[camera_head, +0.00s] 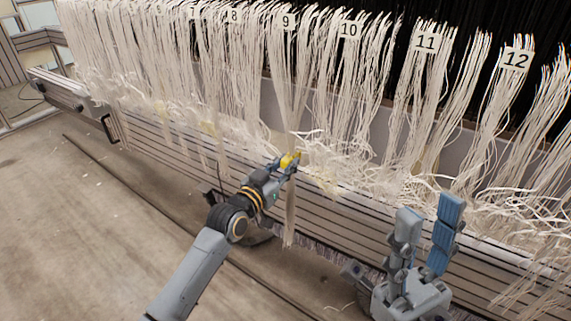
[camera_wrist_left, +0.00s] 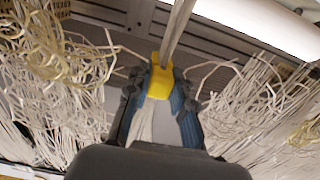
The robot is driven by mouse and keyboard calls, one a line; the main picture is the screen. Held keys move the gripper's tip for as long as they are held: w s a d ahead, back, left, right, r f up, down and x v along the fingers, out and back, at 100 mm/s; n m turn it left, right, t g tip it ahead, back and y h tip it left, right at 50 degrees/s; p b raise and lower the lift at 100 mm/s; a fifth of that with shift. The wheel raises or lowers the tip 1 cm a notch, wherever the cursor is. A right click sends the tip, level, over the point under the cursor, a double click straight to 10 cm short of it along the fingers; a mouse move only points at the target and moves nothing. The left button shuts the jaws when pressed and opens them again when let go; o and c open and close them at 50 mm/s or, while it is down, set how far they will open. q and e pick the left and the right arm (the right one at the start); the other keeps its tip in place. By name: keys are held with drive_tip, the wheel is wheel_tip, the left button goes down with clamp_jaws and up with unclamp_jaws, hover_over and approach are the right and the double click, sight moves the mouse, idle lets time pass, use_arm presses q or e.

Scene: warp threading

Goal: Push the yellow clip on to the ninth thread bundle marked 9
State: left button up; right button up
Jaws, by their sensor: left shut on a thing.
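The yellow clip (camera_head: 289,160) is in my left gripper (camera_head: 287,163), which is shut on it at the lower part of the thread bundle marked 9 (camera_head: 288,90). In the left wrist view the clip (camera_wrist_left: 160,77) sits between the two fingers (camera_wrist_left: 160,98). White strands (camera_wrist_left: 178,30) show above the clip and below it, in line with it. I cannot tell how deep the strands sit in the clip. In the head view the bundle's tail (camera_head: 289,215) hangs below the gripper. My right gripper (camera_head: 427,222) is open and empty at the lower right.
Other thread bundles hang on both sides, with number tags such as 8 (camera_head: 234,16) and 10 (camera_head: 349,29). Loose tangled threads (camera_head: 345,165) lie along the ribbed beam (camera_head: 190,150) beside the clip. The floor (camera_head: 70,230) at the left is clear.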

use_arm(q)
drive_tip(key=o, duration=1.4)
